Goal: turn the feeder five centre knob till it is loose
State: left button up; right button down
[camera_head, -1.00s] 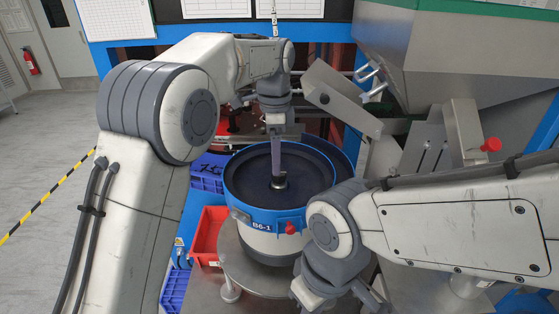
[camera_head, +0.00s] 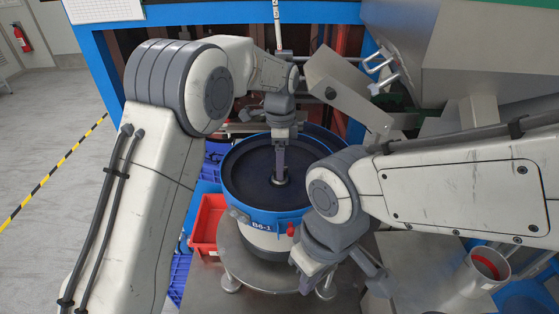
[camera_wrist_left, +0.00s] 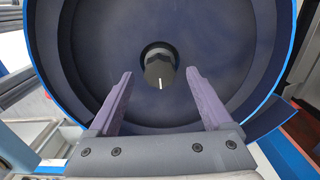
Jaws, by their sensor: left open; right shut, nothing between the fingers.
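The bowl feeder (camera_head: 263,224) is a round blue-rimmed bowl with a dark inside; its label seems to read B6-1. Its centre knob (camera_wrist_left: 160,70) is black with a white line pointing down in the left wrist view. It shows small at the bowl's middle in the head view (camera_head: 280,182). My left gripper (camera_wrist_left: 159,76) is open above the bowl, its two fingers on either side of the knob in the picture; I see no contact. It points down in the head view (camera_head: 280,170). My right gripper (camera_head: 375,275) is low, right of the feeder, shut and empty, partly hidden by its wrist.
A red bin (camera_head: 207,225) and blue crates (camera_head: 181,272) stand left of the feeder. A metal chute (camera_head: 345,85) and large hopper (camera_head: 450,75) are at the right. Floor at left is clear.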

pick_arm(q)
jog(key=shift+f, duration=0.8)
grip_shut()
